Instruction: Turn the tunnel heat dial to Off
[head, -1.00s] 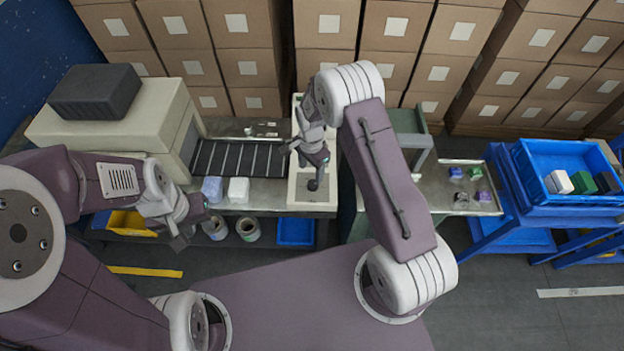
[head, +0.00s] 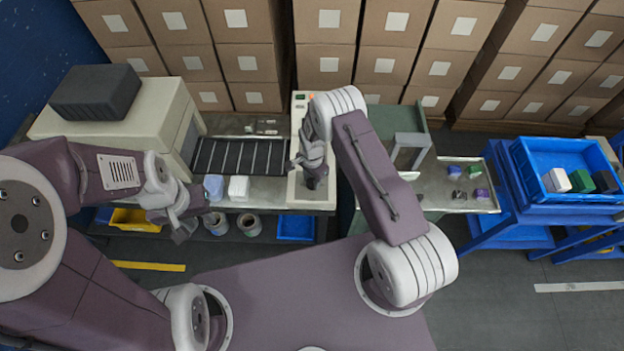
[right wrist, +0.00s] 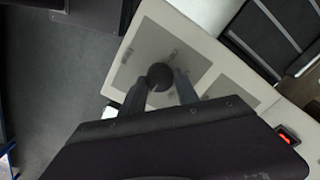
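The tunnel heat dial (right wrist: 160,76) is a round black knob on a grey panel area of a cream housing (right wrist: 182,30), seen in the right wrist view. Printed marks surround it, too small to read. My right gripper (right wrist: 161,88) is open, with its two fingertips on either side of the dial; I cannot tell whether they touch it. In the head view my right gripper (head: 314,180) is over the front of the cream panel (head: 300,199) and largely hides the dial. My left gripper (head: 189,228) hangs in front of the bench at left, apart from everything; its opening is unclear.
A slatted conveyor (head: 238,157) lies left of the panel, with blue (head: 213,187) and white (head: 239,188) items before it. A red-lit switch (right wrist: 286,137) is on the housing. A steel table (head: 435,197) with small blocks and a blue tray (head: 540,190) stand at right.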

